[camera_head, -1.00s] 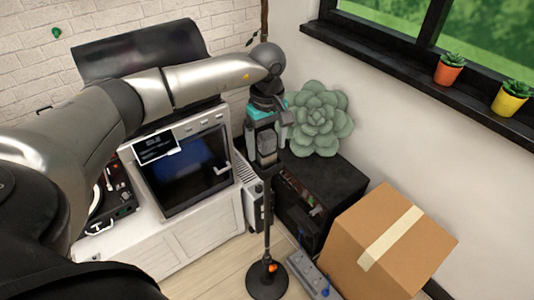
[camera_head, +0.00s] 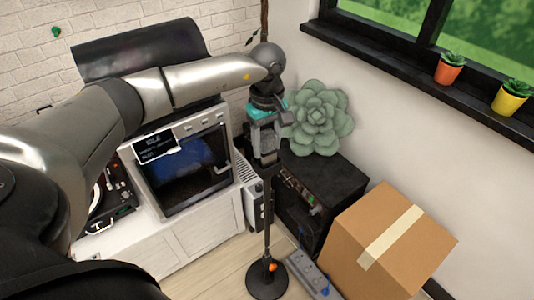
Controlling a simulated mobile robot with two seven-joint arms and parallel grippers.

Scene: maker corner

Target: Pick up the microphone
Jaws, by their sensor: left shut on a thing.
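A black stand pole (camera_head: 267,215) rises from a round black base (camera_head: 267,279) on the floor. My left gripper (camera_head: 265,160), with a teal band above its fingers, points down at the top of this stand. It is shut on a small grey and dark piece, which I take to be the microphone (camera_head: 268,146). The fingers hide much of it, and I cannot tell whether it is still touching the stand. My right gripper is not in view.
A black cabinet (camera_head: 347,180) and a large green succulent (camera_head: 318,118) stand right behind the gripper. A taped cardboard box (camera_head: 410,235) is at the right. A white machine (camera_head: 186,170) and a turntable (camera_head: 112,195) are at the left.

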